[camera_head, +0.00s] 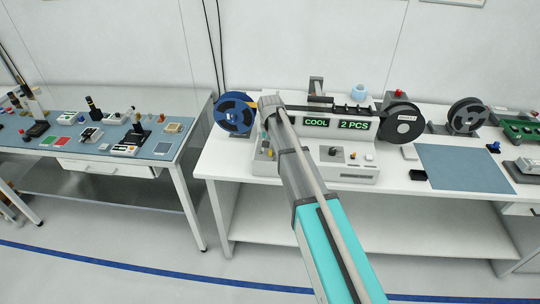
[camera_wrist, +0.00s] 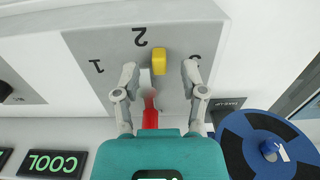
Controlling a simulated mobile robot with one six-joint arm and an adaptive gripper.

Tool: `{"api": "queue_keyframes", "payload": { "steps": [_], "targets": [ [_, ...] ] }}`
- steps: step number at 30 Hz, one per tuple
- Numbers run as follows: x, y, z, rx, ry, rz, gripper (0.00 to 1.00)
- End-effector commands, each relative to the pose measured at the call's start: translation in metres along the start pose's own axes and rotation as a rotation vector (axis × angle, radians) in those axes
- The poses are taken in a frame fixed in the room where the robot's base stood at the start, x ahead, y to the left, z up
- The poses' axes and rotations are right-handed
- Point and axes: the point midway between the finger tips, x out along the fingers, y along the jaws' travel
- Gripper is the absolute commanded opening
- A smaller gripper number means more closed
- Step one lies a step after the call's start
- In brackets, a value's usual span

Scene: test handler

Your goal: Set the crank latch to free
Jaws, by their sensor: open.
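In the wrist view, my gripper (camera_wrist: 160,67) is open, its two fingers apart over a grey plate (camera_wrist: 110,48) marked 1, 2 and 3. A yellow knob (camera_wrist: 159,64) shows between the fingertips, near the right finger. A red handle (camera_wrist: 150,112) with a pale end lies between the fingers, closer to the palm. I cannot tell which of these parts is the crank latch, and no "free" label is readable. In the head view, my gripper (camera_head: 268,108) is at the left part of the white test handler (camera_head: 315,170), and my arm hides much of that area.
A blue reel (camera_head: 234,113) stands just left of the handler; it also shows in the wrist view (camera_wrist: 240,150). Displays (camera_head: 318,122) read COOL and 2 PCS. A dark reel (camera_head: 403,122) stands to the right. A blue mat (camera_head: 462,168) lies bare on the bench.

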Motion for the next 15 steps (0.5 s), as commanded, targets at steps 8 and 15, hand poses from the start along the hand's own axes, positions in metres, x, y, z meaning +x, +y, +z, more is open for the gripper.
{"api": "queue_keyframes", "payload": {
  "steps": [8,15],
  "targets": [
    [0.016,0.0,0.0,0.0,0.0,0.0,0.54],
    [0.018,0.001,0.0,0.001,0.0,0.0,0.54]
  ]
}}
